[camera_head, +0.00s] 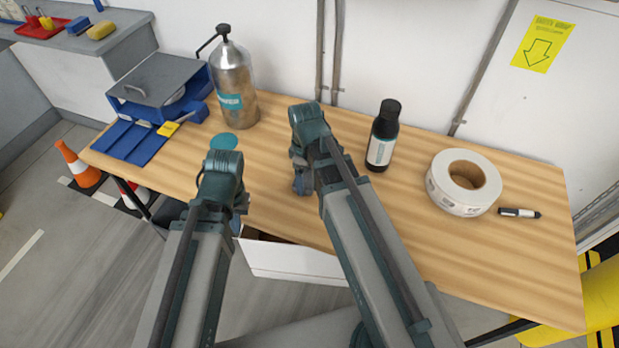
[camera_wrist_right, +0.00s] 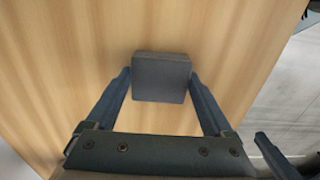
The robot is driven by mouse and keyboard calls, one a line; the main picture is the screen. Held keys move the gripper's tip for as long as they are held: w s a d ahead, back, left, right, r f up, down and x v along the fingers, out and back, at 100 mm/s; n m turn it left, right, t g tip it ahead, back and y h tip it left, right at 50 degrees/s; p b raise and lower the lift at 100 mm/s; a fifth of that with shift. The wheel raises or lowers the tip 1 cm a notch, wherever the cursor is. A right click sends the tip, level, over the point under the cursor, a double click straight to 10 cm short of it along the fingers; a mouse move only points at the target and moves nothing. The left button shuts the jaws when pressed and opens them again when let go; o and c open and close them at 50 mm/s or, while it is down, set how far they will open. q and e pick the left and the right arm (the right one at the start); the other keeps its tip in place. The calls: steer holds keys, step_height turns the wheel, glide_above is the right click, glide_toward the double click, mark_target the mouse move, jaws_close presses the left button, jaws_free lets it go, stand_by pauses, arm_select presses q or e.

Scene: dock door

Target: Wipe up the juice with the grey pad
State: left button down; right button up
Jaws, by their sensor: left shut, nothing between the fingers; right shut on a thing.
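The grey pad (camera_wrist_right: 161,78) is a dark grey block between the fingertips of my right gripper (camera_wrist_right: 160,76) in the right wrist view, above bare wood. In the head view my right gripper (camera_head: 301,182) points down at the middle of the table; its arm hides most of it, and I cannot make out the pad there. My left gripper (camera_head: 238,224) is shut and empty near the table's front edge.
A white box (camera_head: 290,262) is below the front edge.

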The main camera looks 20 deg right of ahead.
mark_target(281, 177)
steer(key=shift+w+a+f, duration=0.1)
steer(key=shift+w+a, duration=0.5)
steer(key=shift+a, duration=0.2)
steer(key=shift+w+a+f, duration=0.1)
steer(key=shift+w+a, duration=0.45)
steer(key=shift+a, duration=0.25)
steer(key=shift+w+a+r, duration=0.1)
steer(key=shift+w+a, duration=0.55)
steer(key=shift+a, duration=0.2)
steer(key=shift+w+a+r, duration=0.1)
steer(key=shift+w+a, duration=0.55)
steer(key=shift+a, duration=0.15)
step_height(281, 177, up, 6)
steer(key=p, duration=0.6)
steer(key=shift+s+d, duration=0.1)
step_height(281, 177, up, 3)
steer(key=p, duration=0.3)
